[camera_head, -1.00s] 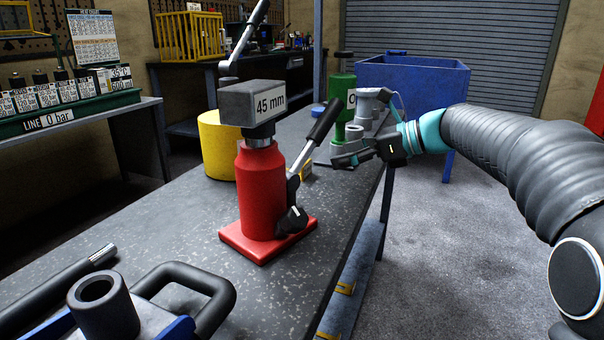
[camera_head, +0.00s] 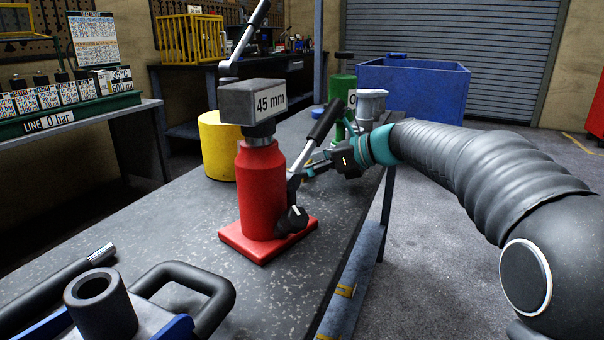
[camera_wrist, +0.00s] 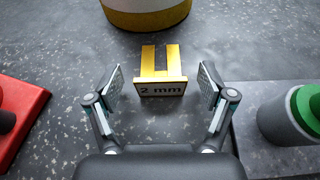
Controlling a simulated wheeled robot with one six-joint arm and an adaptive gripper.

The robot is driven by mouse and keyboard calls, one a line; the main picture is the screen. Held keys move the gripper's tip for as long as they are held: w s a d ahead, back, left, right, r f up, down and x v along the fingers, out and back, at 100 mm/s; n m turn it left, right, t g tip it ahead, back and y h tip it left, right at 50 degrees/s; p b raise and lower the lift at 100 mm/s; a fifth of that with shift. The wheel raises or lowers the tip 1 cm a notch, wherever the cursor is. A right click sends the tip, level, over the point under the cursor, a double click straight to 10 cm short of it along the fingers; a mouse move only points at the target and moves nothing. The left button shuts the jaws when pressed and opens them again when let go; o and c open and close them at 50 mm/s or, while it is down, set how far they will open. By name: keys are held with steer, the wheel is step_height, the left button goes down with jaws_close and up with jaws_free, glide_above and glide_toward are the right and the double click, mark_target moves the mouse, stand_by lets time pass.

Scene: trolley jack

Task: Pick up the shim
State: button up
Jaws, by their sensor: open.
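The shim is a yellow U-shaped piece with a dark plate marked "2 mm" (camera_wrist: 160,88). In the wrist view it lies on the speckled bench top, ahead of and between the fingertips of my gripper (camera_wrist: 160,86). The fingers are open and stand apart from it on both sides. In the head view my gripper (camera_head: 312,168) is low over the bench behind the red jack's lever, which partly covers it. The shim is hidden there.
A red bottle jack (camera_head: 262,190) with a "45 mm" block stands left of my gripper. A yellow cylinder (camera_head: 218,148) is behind it. A grey and green cylinder (camera_wrist: 290,115) stands to the right in the wrist view. A blue bin (camera_head: 412,88) is beyond the bench.

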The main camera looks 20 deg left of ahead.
steer(key=c, duration=1.5)
